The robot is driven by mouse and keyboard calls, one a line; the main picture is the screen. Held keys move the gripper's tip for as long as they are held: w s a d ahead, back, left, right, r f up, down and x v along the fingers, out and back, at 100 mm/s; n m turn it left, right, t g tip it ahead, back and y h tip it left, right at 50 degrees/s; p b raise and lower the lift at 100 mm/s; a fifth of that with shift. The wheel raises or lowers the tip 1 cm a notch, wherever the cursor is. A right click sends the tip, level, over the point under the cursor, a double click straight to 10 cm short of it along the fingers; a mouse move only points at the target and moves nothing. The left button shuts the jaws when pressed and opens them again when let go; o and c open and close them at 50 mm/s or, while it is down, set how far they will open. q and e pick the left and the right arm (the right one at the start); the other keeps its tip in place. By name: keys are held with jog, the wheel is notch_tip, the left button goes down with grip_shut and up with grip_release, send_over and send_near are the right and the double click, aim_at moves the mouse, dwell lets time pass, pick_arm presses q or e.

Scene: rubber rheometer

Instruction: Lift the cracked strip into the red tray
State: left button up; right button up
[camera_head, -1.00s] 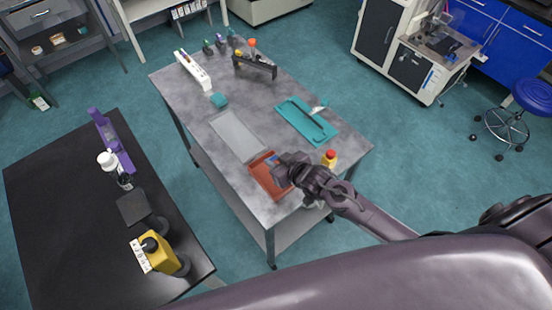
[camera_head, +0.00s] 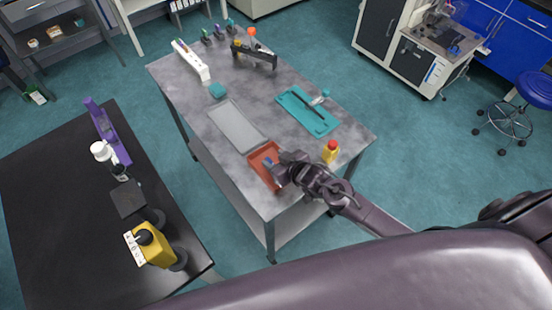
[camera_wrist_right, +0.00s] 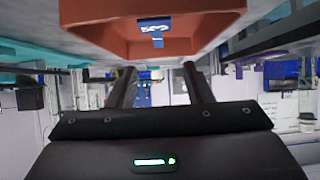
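The red tray (camera_head: 257,158) lies at the near end of the grey table; a blue label shows in it. It also fills the top of the right wrist view (camera_wrist_right: 105,30). My right gripper (camera_head: 279,168) is at the tray's right side, partly hiding it. In the right wrist view its two fingers (camera_wrist_right: 160,78) stand apart, with no strip visible between them. A dark strip (camera_head: 307,107) lies on the teal tray (camera_head: 323,127); I cannot tell whether it is cracked. My left gripper is not in view.
A grey flat tray (camera_head: 237,125) lies left of the red one. A yellow bottle with a red cap (camera_head: 330,152) stands close to my right arm. A black holder (camera_head: 255,55) and a white rack (camera_head: 190,60) stand farther back. A black table (camera_head: 60,200) is at left.

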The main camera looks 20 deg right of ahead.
jog(key=b+v, duration=0.1)
jog(key=v, duration=0.6)
jog(key=shift+f, duration=0.1)
jog(key=shift+s+d+r, duration=0.1)
jog(key=shift+s+r, duration=0.15)
jog(key=shift+r, duration=0.05)
dwell(0.9)
